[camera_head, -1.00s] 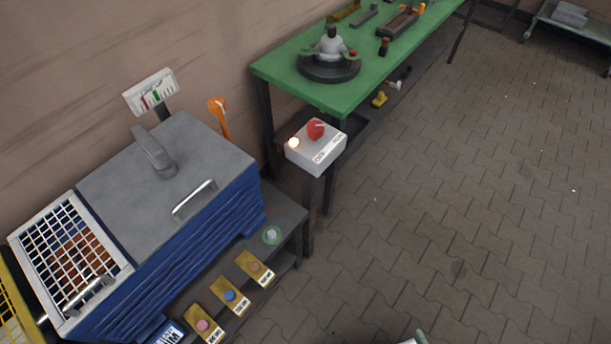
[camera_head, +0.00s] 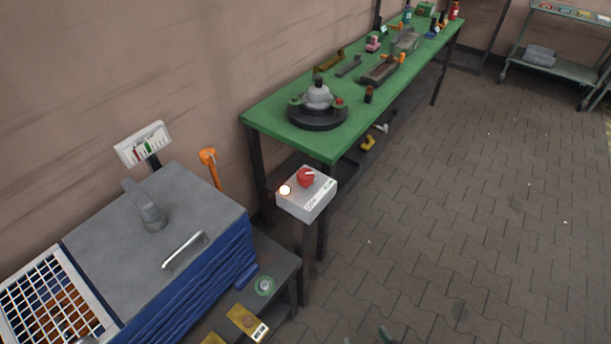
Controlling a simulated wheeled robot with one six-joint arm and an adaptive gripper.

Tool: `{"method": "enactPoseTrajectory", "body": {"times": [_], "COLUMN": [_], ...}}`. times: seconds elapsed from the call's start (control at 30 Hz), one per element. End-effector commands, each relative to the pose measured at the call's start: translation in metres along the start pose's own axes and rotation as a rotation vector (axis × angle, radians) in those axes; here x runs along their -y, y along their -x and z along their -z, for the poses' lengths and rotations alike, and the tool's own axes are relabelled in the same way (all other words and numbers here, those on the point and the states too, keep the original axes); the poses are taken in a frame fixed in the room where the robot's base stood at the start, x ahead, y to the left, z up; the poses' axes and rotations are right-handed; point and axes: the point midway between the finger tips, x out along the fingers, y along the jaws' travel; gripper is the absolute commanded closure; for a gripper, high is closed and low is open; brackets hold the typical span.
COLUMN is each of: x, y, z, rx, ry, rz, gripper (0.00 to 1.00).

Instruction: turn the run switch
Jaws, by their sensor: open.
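The run switch is a red rotary knob (camera_head: 306,176) with a pale pointer mark, on top of a light grey box (camera_head: 308,202). The box stands on a dark post in front of the near end of the green workbench. A lit, pale lamp (camera_head: 285,190) sits left of the knob on the same box. The lettering on the box is too small to read. My gripper is not recognisable in the view. Nothing touches the knob.
A blue cabinet with a grey lid (camera_head: 150,215) stands left of the switch, with an orange lever (camera_head: 209,160) behind it. The green workbench (camera_head: 270,115) carries several parts. Paved floor (camera_head: 450,220) is clear to the right. A small dark green thing (camera_head: 385,334) at the bottom edge is unclear.

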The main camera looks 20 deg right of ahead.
Motion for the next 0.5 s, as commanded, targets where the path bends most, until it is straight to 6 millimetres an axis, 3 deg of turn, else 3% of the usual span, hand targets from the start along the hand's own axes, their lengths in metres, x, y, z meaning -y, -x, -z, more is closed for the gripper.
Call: {"method": "enactPoseTrajectory", "body": {"times": [0.1, 0.33, 0.5], "x": [0.0, 0.002, 0.003], "y": [-0.039, -0.103, -0.146], "z": [0.008, 0.029, 0.056], "rx": [0.027, 0.093, 0.137], "ry": [-0.004, 0.001, 0.015], "rz": [0.014, 0.061, 0.107], "gripper": [0.27, 0.27, 0.27]}}
